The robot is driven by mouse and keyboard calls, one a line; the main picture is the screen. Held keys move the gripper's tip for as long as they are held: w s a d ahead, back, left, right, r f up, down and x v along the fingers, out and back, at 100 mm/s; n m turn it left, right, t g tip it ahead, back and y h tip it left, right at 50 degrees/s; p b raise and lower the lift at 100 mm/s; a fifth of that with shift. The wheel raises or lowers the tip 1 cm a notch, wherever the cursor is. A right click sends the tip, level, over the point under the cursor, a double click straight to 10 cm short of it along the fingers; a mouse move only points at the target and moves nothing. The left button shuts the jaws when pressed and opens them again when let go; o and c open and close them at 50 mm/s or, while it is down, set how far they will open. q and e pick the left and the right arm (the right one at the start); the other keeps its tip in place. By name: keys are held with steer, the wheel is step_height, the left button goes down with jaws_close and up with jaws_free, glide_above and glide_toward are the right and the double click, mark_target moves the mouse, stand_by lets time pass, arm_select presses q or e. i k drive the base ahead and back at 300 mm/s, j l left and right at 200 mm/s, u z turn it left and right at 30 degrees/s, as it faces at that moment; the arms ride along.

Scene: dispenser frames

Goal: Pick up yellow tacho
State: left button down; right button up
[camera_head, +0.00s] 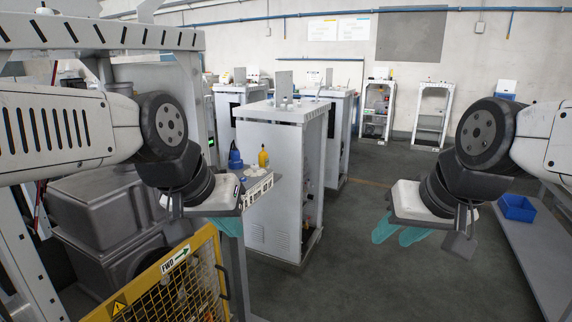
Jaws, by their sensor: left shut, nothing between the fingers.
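A small yellow object (263,158), which looks like the yellow tacho, stands upright on a grey ledge beside the white cabinet. A similar blue object (235,159) stands just left of it. My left gripper (230,226) has teal fingertips close together, shut and empty. In the picture it is below and left of the yellow object, apart from it. My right gripper (400,232) is to the right over the open floor, its two teal fingers spread apart with nothing visible between them.
The white cabinet (270,195) stands in the middle. A yellow mesh guard (185,285) and grey bins (100,213) are at the lower left. A blue bin (516,208) sits on a grey bench (535,255) at the right. The floor between is clear.

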mark_target(263, 158)
steer(key=i+j, duration=0.1)
steer(key=i, duration=1.05)
